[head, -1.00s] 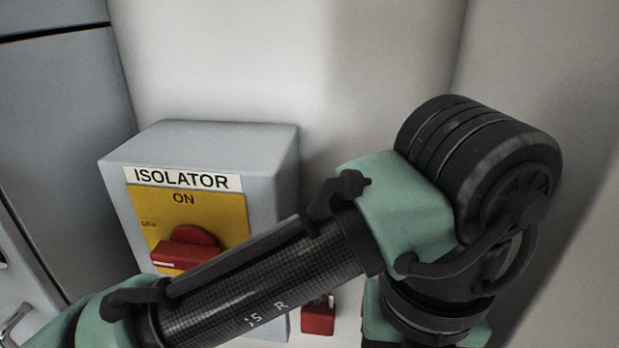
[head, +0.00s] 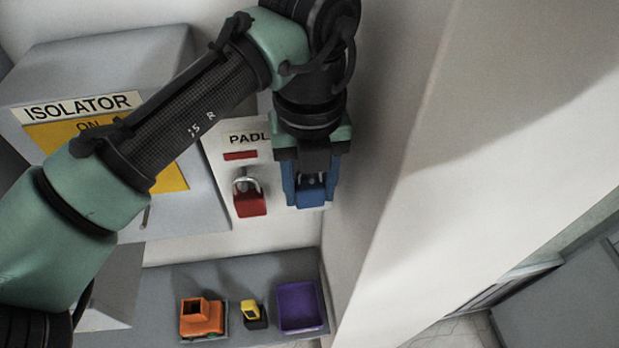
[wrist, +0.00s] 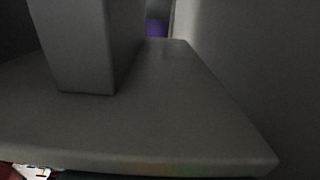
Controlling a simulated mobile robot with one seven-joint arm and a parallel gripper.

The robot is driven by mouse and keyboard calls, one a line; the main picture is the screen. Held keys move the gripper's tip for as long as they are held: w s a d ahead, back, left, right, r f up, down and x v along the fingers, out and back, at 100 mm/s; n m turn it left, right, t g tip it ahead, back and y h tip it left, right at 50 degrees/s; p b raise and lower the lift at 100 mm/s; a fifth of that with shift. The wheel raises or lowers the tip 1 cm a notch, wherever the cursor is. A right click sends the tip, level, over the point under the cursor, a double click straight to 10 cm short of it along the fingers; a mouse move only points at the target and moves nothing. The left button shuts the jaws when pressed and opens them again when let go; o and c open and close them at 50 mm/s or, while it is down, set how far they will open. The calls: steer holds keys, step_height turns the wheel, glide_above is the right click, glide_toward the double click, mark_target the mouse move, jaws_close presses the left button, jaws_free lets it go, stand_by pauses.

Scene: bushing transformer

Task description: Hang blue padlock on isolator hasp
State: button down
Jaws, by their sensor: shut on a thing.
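The blue padlock (head: 311,192) sits between the blue fingers of my gripper (head: 311,200), which point down in front of the padlock board in the head view. My gripper is shut on it; its shackle is mostly hidden by the fingers. The grey isolator box (head: 190,130) stands to the left, with a yellow plate (head: 172,182) largely covered by my arm. A small thin grey piece (head: 146,215) shows at its lower edge; I cannot tell whether it is the hasp. The padlock is apart from the box.
A red padlock (head: 249,201) hangs on the white padlock board (head: 243,140). Below, a grey shelf (head: 225,272) holds an orange item (head: 202,318), a yellow-and-black item (head: 253,314) and a purple bin (head: 300,306). A pale wall edge stands close right of my gripper. The wrist view is mostly dark grey surfaces.

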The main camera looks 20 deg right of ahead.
steer(key=shift+f, duration=0.3)
steer(key=shift+c, duration=1.6)
jaws_free()
steer(key=shift+b, duration=0.4)
step_height(320, 180, up, 13)
steer(key=b, duration=0.3)
steer(key=shift+s+r, duration=0.15)
steer(key=shift+r, duration=0.05)
